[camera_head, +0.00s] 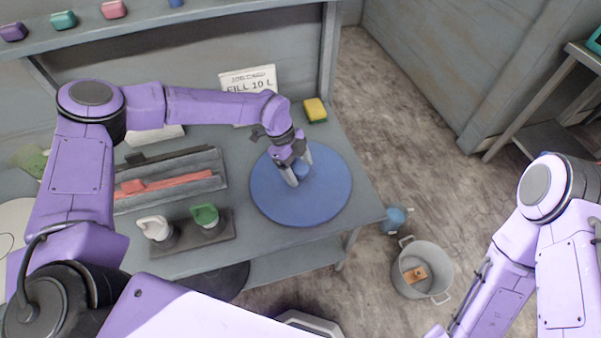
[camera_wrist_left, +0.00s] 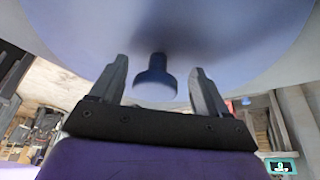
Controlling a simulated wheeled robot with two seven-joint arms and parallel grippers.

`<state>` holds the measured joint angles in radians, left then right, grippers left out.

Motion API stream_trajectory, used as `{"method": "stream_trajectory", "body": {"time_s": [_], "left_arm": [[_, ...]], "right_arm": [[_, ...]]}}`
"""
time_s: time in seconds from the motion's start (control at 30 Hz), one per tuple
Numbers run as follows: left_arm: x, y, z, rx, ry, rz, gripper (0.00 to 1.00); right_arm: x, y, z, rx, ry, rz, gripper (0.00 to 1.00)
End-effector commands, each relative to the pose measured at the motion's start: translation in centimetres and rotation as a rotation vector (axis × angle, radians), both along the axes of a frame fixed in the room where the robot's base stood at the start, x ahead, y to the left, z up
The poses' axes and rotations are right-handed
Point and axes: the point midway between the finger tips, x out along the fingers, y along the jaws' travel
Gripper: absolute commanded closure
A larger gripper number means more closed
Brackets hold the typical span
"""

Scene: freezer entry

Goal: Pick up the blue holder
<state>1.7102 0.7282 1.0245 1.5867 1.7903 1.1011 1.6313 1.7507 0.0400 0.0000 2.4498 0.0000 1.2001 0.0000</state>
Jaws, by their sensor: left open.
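A small blue holder (camera_head: 301,171) with a narrow stem and a wider round end sits near the middle of a round blue disc (camera_head: 265,195) on the table. My left gripper (camera_head: 297,167) is over the disc with its fingers on either side of the holder. In the left wrist view the holder (camera_wrist_left: 155,80) stands between the open fingers (camera_wrist_left: 160,68), with a visible gap on both sides. The fingers partly hide the holder in the head view. My right arm shows at the lower right, but its gripper is out of view.
A yellow sponge (camera_head: 315,109) and a sign (camera_head: 248,82) stand behind the disc. A grey tray (camera_head: 212,165) and white and green cups (camera_head: 204,214) lie left of it. A metal pot (camera_head: 437,262) and a blue item (camera_head: 395,221) are on the floor.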

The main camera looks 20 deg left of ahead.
Motion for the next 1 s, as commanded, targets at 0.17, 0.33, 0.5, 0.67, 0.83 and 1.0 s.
{"method": "stream_trajectory", "body": {"time_s": [0.17, 0.33, 0.5, 0.67, 0.83, 1.0], "left_arm": [[0.0, -0.2, -0.6, 0.000, -0.001, 0.000, 0.24], [0.0, -0.3, -0.5, 0.000, -0.001, -0.001, 0.50], [0.0, -0.3, -0.5, 0.001, -0.001, -0.002, 1.00], [0.0, -0.3, -0.5, -0.001, -0.003, -0.001, 1.00], [0.1, -0.3, 0.8, -0.001, -0.006, -0.001, 1.00], [0.2, -0.3, 4.6, -0.002, -0.009, -0.001, 1.00]], "right_arm": [[0.0, 0.0, 0.1, 0.001, 0.001, 0.000, 1.00], [0.0, 0.0, 0.1, 0.000, 0.001, 0.000, 1.00], [0.0, 0.0, 0.1, 0.000, 0.001, 0.000, 1.00], [0.0, 0.0, 0.1, 0.001, 0.001, 0.000, 1.00], [0.0, 0.0, -0.6, 0.001, 0.001, 0.000, 1.00], [0.0, 0.0, -2.1, 0.001, 0.001, 0.000, 1.00]]}}
